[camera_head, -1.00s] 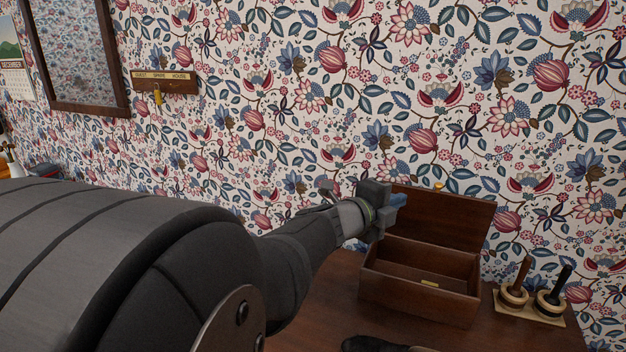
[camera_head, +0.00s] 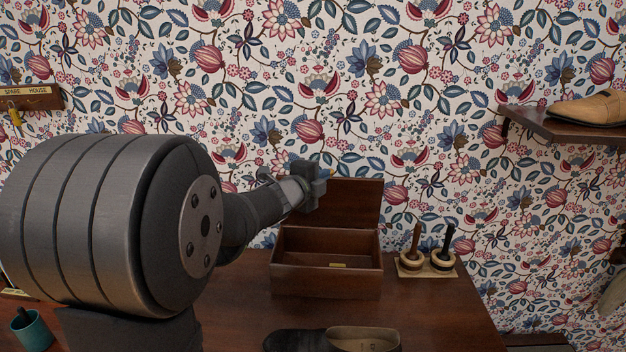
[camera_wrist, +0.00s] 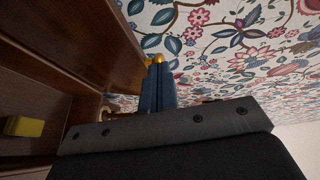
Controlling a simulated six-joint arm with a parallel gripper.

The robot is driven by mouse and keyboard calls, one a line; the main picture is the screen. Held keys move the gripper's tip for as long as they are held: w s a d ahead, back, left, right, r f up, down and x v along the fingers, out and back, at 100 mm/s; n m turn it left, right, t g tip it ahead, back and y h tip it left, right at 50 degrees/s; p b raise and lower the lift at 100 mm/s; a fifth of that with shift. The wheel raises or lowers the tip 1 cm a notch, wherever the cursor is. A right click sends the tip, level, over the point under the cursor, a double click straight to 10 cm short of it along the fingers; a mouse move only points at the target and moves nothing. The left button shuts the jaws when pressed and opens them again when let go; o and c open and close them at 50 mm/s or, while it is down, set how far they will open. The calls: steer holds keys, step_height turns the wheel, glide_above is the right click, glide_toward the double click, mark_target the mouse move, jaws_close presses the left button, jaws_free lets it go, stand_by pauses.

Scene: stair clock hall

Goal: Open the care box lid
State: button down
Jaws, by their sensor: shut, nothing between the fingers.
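The care box (camera_head: 328,280) is a dark brown wooden box on the table near the wall. Its lid (camera_head: 352,204) stands raised at the back, so the box is open. My gripper (camera_head: 316,186) is at the lid's upper left corner; its fingers are hardly seen there. In the wrist view my gripper (camera_wrist: 158,75) shows blue fingers with yellow tips, closed together with nothing held. The lid (camera_wrist: 90,35) is close beside them at left; I cannot tell whether they touch.
A stand with two wooden-handled brushes (camera_head: 427,262) is right of the box. A dark and tan shoe (camera_head: 362,338) lies at the table's front. A wall shelf (camera_head: 560,124) with a tan shoe is at right. A green cup (camera_head: 32,330) is at lower left.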

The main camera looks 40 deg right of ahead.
stand_by(0.3)
steer(key=w+d, duration=0.2)
steer(key=w+d+r, duration=0.1)
steer(key=d, duration=0.1)
steer(key=shift+w, duration=0.35)
steer(key=shift+a, duration=0.1)
steer(key=s+a+r, duration=0.3)
steer(key=a+r, duration=0.2)
steer(key=a, duration=0.7)
steer(key=shift+s+a+r, duration=0.2)
steer(key=shift+a, duration=0.05)
steer(key=shift+d, duration=0.1)
steer(key=w+d+f, duration=0.1)
steer(key=d+f, duration=0.1)
steer(key=d, duration=0.2)
steer(key=w+d+f, duration=0.1)
steer(key=d, duration=0.3)
steer(key=w+d+f, duration=0.1)
steer(key=d+f, duration=0.1)
steer(key=d, duration=0.2)
steer(key=shift+w+d+f, duration=0.1)
steer(key=shift+d+f, duration=0.05)
steer(key=shift+f, duration=0.15)
